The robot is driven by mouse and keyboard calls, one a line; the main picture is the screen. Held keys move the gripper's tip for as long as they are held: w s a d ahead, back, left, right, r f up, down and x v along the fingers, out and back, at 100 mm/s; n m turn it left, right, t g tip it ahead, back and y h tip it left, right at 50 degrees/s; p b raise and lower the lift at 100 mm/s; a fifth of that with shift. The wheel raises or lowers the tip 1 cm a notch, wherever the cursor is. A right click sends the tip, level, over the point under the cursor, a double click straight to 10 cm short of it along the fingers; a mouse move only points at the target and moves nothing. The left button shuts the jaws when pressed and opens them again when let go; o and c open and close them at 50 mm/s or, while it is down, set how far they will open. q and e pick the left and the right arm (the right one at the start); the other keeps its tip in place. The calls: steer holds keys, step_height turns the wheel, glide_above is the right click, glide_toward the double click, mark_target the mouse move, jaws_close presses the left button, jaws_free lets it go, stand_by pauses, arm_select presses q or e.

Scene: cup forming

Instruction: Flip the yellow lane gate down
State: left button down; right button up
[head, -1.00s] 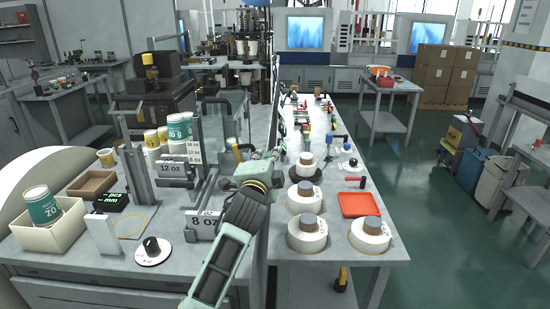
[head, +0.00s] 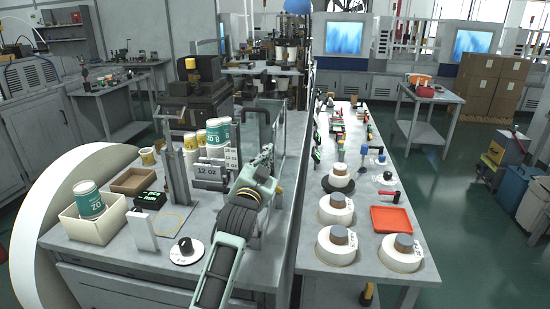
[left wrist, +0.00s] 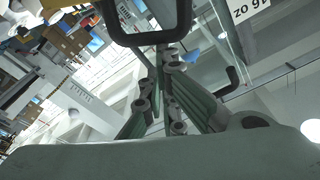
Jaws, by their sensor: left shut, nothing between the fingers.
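My left gripper (head: 265,155) reaches over the cup lanes at the right end of the left bench in the head view. Its fingers are together and empty; they also show in the left wrist view (left wrist: 165,85). I cannot make out the yellow gate clearly; my arm covers part of the lane area. My right gripper is not in view.
A beige bin with a cup (head: 98,225), a brown tray (head: 133,181) and a black knob on a white disc (head: 186,249) are on the left bench. The right bench holds white rolls (head: 335,209) and a red tray (head: 391,220). A green floor aisle lies right.

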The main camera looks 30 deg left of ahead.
arm_select(q)
steer(key=shift+s+a+f, duration=0.15)
steer(key=shift+a+f, duration=0.1)
steer(key=shift+a, duration=0.35)
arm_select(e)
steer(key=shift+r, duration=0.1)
arm_select(q)
steer(key=shift+r, duration=0.1)
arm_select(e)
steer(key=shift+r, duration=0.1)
